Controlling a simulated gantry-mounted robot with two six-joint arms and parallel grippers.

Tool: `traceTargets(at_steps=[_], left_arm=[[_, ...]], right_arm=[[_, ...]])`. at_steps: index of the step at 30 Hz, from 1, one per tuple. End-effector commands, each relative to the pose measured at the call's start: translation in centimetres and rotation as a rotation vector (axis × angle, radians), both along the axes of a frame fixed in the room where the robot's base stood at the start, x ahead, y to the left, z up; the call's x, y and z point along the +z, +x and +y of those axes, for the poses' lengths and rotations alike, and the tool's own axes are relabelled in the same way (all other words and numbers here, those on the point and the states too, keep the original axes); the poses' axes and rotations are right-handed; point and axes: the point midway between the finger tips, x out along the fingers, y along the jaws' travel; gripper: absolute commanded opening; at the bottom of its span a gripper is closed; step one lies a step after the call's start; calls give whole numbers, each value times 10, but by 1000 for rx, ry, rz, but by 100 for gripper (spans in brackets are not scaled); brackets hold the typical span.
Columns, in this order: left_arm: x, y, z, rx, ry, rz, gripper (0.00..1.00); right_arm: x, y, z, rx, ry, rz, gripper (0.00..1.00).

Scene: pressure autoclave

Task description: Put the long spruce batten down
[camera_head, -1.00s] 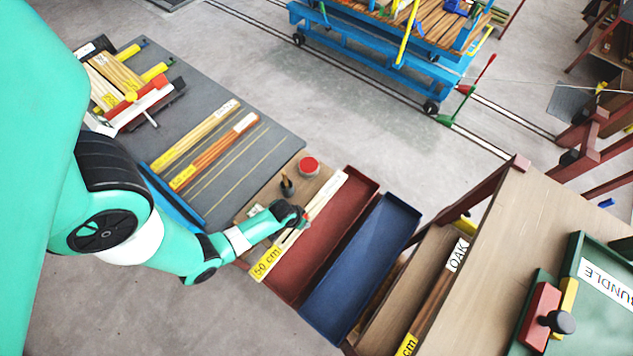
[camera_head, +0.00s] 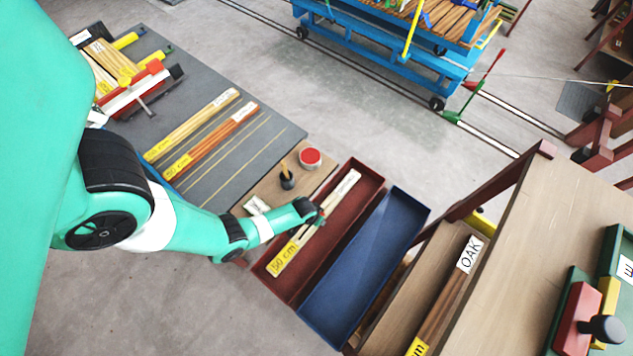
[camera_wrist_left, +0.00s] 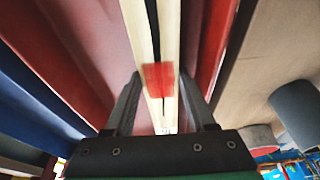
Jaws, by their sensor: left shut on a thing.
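The pale spruce batten (camera_head: 343,187), with a yellow length label at its near end, lies along the red tray (camera_head: 368,180) in the head view. My left gripper (camera_head: 318,216) is shut on it near its middle. In the left wrist view, the batten (camera_wrist_left: 138,25) runs between the fingers of my left gripper (camera_wrist_left: 160,80) as two pale strips with a dark gap and a red band (camera_wrist_left: 158,76). The tray's red walls show on both sides. I cannot tell whether the batten touches the tray floor. My right gripper is not in view.
A blue tray (camera_head: 395,225) beside the red one looks empty. Left of the red tray are a board with a red-topped tin (camera_head: 310,156) and a dark pot (camera_head: 288,181). Labelled batten bundles (camera_head: 215,140) lie on the grey mat (camera_head: 255,150). An oak rack stands right.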

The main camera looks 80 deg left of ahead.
Motion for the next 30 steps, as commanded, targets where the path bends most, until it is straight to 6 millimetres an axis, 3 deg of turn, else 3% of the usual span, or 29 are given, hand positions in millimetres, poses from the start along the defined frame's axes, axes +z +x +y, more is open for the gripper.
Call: traceTargets(at_steps=[4,5,6,18,23,30], left_arm=[[-4,0,0,0,0,0,0],[-3,0,0,0,-1,1,59],[-3,0,0,0,-1,1,66],[6,-1,-1,0,-1,1,68],[38,-7,-6,-1,0,-1,68],[97,-19,-16,-1,0,1,68]], right_arm=[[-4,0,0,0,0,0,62],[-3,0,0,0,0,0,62],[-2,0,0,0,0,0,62],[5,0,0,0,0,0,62],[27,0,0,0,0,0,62],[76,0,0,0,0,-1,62]])
